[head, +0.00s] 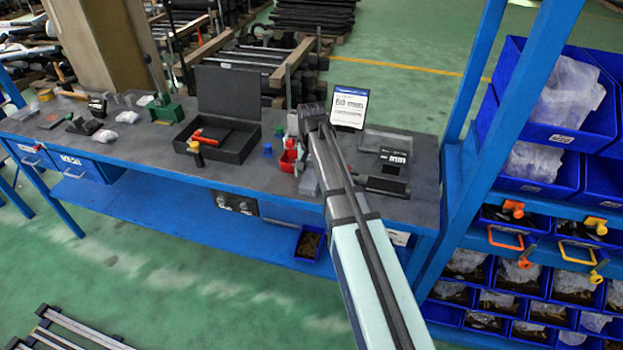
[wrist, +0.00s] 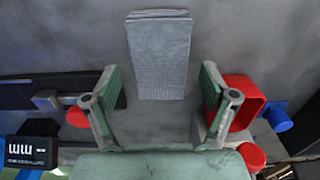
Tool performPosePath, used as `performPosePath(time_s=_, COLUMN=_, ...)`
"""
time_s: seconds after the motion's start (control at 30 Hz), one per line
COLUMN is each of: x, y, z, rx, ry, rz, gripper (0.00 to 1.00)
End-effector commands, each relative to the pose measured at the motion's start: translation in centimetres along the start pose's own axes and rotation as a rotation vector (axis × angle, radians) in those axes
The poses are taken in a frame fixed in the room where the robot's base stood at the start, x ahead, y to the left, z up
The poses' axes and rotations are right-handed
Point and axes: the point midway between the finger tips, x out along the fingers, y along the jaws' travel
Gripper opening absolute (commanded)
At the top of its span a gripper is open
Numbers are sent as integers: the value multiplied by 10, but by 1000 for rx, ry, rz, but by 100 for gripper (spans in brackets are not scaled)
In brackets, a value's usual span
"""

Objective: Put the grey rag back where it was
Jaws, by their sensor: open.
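The grey rag (wrist: 159,55) lies as a folded flat rectangle on the grey bench top, in the upper middle of the wrist view. In the head view a grey patch that looks like the rag (head: 308,184) lies near the bench's front edge, partly beside my arm. My gripper (wrist: 161,78) is open and empty. Its two green-grey fingers stand apart, one to each side of the rag's lower end in the picture, and do not touch it. In the head view my arm hides the fingers.
A red bin (wrist: 241,100) stands close by my right-hand finger in the wrist view; blue and red round pieces are near it. A black labelled device (wrist: 32,148) is at lower left. In the head view, an open black case (head: 218,135) and a sign (head: 349,107) stand on the bench.

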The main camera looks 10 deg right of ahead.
Motion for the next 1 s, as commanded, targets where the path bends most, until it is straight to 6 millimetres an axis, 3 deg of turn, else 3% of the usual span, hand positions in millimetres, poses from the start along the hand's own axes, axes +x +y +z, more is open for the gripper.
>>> performPosePath(time_s=0.5, x=-85, y=-1, z=-1, rx=0, ry=2, rz=-1, gripper=84)
performPosePath(time_s=0.7, x=-100, y=0, z=0, rx=0, ry=1, rz=0, gripper=84)
performPosePath(time_s=1.0, x=-103, y=0, z=0, rx=0, ry=0, rz=0, gripper=84)
